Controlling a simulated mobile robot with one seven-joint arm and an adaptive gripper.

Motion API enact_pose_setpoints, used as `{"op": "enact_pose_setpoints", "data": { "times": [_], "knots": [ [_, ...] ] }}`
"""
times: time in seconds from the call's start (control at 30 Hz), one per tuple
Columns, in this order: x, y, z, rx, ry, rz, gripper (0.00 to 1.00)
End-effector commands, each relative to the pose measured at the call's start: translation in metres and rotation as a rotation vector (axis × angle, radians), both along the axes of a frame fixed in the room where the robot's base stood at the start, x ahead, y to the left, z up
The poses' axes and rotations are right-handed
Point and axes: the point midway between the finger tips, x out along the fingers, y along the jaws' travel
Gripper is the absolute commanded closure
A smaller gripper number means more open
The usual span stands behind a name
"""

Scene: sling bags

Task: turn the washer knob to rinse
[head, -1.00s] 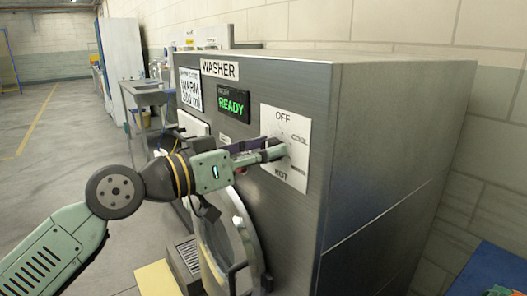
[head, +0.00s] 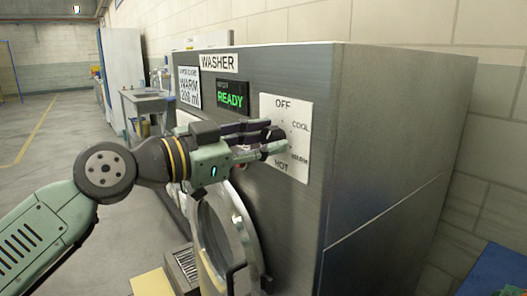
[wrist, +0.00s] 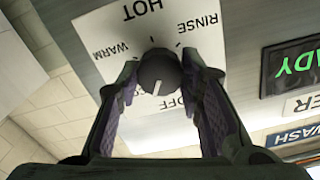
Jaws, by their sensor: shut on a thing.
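The washer's white dial plate (head: 300,111) is on the front panel, with OFF, COOL, WARM and HOT legible in the head view; RINSE shows in the wrist view. The dark round knob (wrist: 157,71) sits between my fingers in the wrist view, where the picture is upside down. Its white mark points down and slightly left, towards the OFF side; the exact setting is hard to tell. My gripper (head: 280,140) is shut on the knob, one finger on each side (wrist: 158,65). In the head view my fingers hide the knob and the plate's left part.
A blue surface (head: 495,270) is at the lower right. Open floor lies to the left.

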Motion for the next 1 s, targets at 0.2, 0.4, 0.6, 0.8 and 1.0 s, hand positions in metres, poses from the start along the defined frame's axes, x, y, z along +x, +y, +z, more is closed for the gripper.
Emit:
{"op": "enact_pose_setpoints", "data": {
  "times": [0.2, 0.4, 0.6, 0.8, 1.0],
  "knots": [
    [0.0003, 0.0002, -0.0040, 0.122, -0.166, 0.000, 0.94],
    [-0.0003, -0.0002, -0.0040, 0.235, -0.321, -0.001, 0.94],
    [-0.0002, 0.0001, -0.0038, 0.346, -0.475, 0.000, 0.94],
    [-0.0003, -0.0003, -0.0040, 0.458, -0.628, -0.002, 0.94],
    [-0.0003, -0.0001, -0.0038, 0.569, -0.782, -0.001, 0.94]
  ]
}}
